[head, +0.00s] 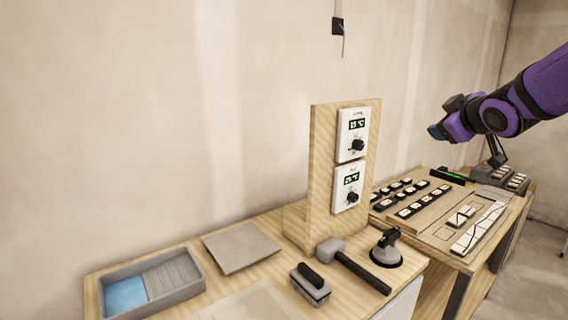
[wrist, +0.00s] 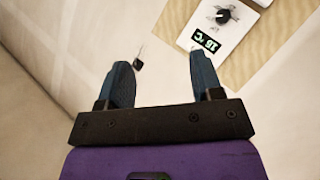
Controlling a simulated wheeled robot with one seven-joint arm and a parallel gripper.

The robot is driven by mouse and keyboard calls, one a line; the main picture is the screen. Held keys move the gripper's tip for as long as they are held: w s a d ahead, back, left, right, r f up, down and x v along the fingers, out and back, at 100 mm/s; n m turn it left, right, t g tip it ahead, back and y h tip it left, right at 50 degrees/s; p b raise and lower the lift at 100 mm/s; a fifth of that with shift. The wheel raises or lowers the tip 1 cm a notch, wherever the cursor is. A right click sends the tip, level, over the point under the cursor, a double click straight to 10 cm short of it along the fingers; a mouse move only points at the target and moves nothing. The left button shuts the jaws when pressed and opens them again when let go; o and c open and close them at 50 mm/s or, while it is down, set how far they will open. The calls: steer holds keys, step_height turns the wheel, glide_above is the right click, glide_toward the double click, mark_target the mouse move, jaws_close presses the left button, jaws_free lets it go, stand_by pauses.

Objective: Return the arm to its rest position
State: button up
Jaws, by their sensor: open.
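My purple arm reaches in from the right edge of the head view, raised above the right-hand workbench. My gripper (head: 436,131) is at its end, up in the air and pointing left. In the wrist view my gripper (wrist: 160,80) shows two blue fingers spread apart with nothing between them. Beyond the fingers are the wall and a thermostat (wrist: 222,25) on the wooden board. The gripper touches nothing that I can see.
A wooden board (head: 320,165) with two thermostats stands upright on the near bench. That bench holds a grey tray (head: 180,283), a tile (head: 241,247), a mallet (head: 352,265), a suction cup (head: 387,248) and a brush (head: 310,284). Small pieces (head: 412,209) cover the right bench. A cable end (head: 338,27) hangs by the wall.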

steer(key=s+a+f+m+g, duration=0.2)
steer(key=s+g, duration=0.1)
steer(key=s, duration=0.7)
steer(key=s+a+f+m+g, duration=0.1)
steer(key=s+f+m+g, duration=0.1)
steer(key=s, duration=0.8)
steer(key=s+a+f+m+g, duration=0.2)
steer(key=s+m+g, duration=0.1)
steer(key=s, duration=0.7)
steer(key=shift+s+a+f+m+g, duration=0.3)
steer(key=shift+m+g, duration=0.1)
steer(key=shift+m, duration=0.3)
